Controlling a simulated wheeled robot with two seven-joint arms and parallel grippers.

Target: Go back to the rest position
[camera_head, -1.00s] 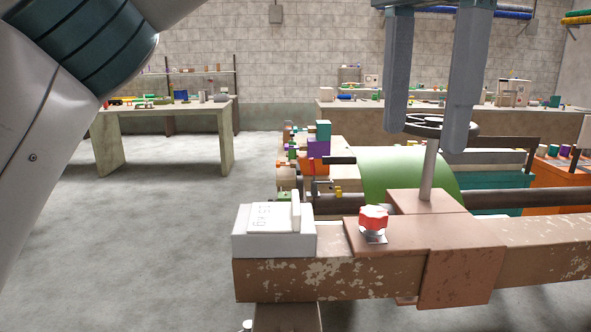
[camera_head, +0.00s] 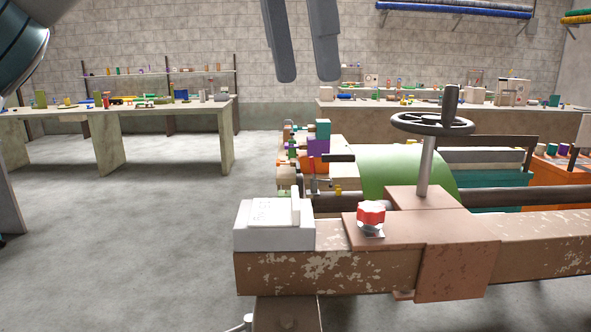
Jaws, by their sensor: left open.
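My left gripper (camera_head: 307,76) hangs down from the top edge of the head view, its two grey fingers apart with nothing between them. It is up and to the left of the black handwheel (camera_head: 432,124), clear of it. The handwheel sits on a grey post above a brown block on the rusty beam, with a short dark handle standing up from its rim. Part of my left arm (camera_head: 22,45) shows at the upper left. My right gripper is not in view.
A red knob (camera_head: 371,217) and a white box (camera_head: 273,226) sit on the rusty beam (camera_head: 330,272). A green drum (camera_head: 408,174) lies behind it. A workbench (camera_head: 166,112) with small items stands at the back left. The floor at left is clear.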

